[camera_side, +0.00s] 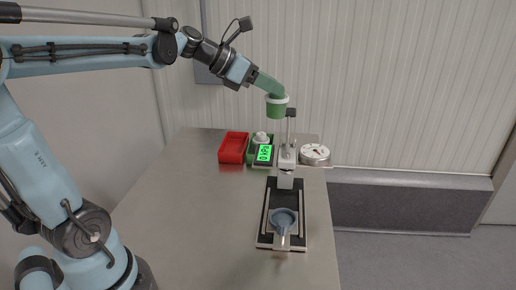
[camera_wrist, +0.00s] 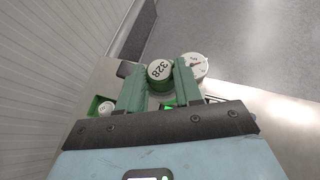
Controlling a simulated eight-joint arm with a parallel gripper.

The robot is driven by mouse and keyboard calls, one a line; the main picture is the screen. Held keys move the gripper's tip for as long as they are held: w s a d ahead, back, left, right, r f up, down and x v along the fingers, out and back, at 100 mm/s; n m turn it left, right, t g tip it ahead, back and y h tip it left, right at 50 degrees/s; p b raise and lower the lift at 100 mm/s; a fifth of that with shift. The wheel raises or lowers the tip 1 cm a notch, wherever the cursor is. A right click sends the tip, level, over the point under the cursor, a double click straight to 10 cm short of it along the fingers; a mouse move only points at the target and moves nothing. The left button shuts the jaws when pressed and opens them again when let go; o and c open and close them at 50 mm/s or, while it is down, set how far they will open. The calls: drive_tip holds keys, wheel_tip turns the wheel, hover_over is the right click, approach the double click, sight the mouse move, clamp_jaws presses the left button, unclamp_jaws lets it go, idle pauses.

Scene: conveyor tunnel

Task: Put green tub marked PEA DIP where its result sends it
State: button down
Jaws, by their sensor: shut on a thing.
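My gripper (camera_side: 276,93) is shut on the green tub (camera_side: 277,108), which has a pale rim and hangs high above the back of the table. A small display (camera_side: 264,153) glows green with dark characters that I cannot read surely. Behind it is a green tray (camera_side: 251,158) with a white-topped tub (camera_side: 261,139) in it. A red tray (camera_side: 233,148) stands to its left and looks empty.
A white upright device (camera_side: 287,158) with a thin post stands below and right of the held tub. A round dial (camera_side: 314,152) is at its right. In front is a dark track (camera_side: 271,234) bearing a blue-grey round piece (camera_side: 284,218). The table's left side is clear.

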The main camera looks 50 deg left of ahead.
drive_tip(key=w+a+n+t+y, duration=0.1)
drive_tip(key=w+a+n+y, duration=0.1)
drive_tip(key=a, duration=0.5)
drive_tip(key=w+a+n+y, duration=0.2)
drive_tip(key=a+n+y, duration=0.1)
drive_tip(key=a, duration=0.3)
wheel_tip(320, 180, down, 11)
drive_tip(key=shift+m+h, duration=0.3)
drive_tip(key=shift+s+a+f, duration=0.15)
drive_tip(key=shift+a+f, duration=2.75)
drive_tip(key=shift+f, duration=0.05)
drive_tip(key=shift+s+a+f, duration=0.15)
drive_tip(key=shift+a+f, duration=2.75)
drive_tip(key=shift+f, duration=0.1)
drive_tip(key=c, duration=0.8)
unclamp_jaws()
drive_tip(key=shift+o, duration=0.2)
